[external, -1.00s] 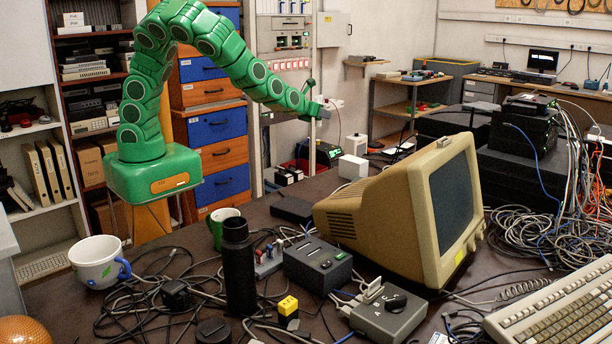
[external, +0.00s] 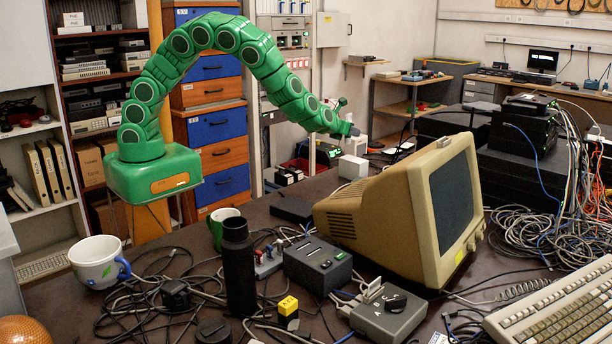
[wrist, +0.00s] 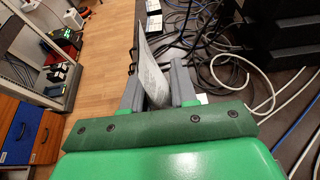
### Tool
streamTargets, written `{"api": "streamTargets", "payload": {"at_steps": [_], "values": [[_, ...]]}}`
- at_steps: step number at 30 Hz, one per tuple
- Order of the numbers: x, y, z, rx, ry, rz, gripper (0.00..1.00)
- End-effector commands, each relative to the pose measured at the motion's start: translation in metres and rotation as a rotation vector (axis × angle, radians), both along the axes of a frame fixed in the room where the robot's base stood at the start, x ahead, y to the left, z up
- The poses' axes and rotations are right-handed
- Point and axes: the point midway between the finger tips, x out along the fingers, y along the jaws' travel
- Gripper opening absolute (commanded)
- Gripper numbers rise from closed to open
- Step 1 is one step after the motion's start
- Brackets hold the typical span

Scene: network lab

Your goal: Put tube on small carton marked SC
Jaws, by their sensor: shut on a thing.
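My gripper (external: 352,130) is at the end of the green arm, above the far side of the table behind the beige monitor. In the wrist view, my gripper (wrist: 156,88) has its grey fingers shut on a pale, flattened, printed thing that looks like the tube (wrist: 151,72). It stands up between the fingers and reaches beyond them; its print is too small to read. A small white box (external: 352,167) sits on the table below my gripper, left of the monitor. I see no SC mark on it and cannot tell whether it is the carton.
The beige monitor (external: 405,215) stands close to the right. Loose cables (wrist: 225,60) and black equipment (wrist: 285,25) lie to the right in the wrist view. A black cylinder (external: 238,268), a mug (external: 97,262) and small devices crowd the near table.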

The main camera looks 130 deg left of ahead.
Motion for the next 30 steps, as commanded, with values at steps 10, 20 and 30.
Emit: {"api": "streamTargets", "payload": {"at_steps": [10,20,30], "values": [[0.012,0.015,-0.024,0.001,0.0,0.001,0.0],[0.017,0.019,-0.038,0.0,0.001,0.001,0.0],[0.017,0.019,-0.062,-0.001,0.0,0.0,0.0]]}}
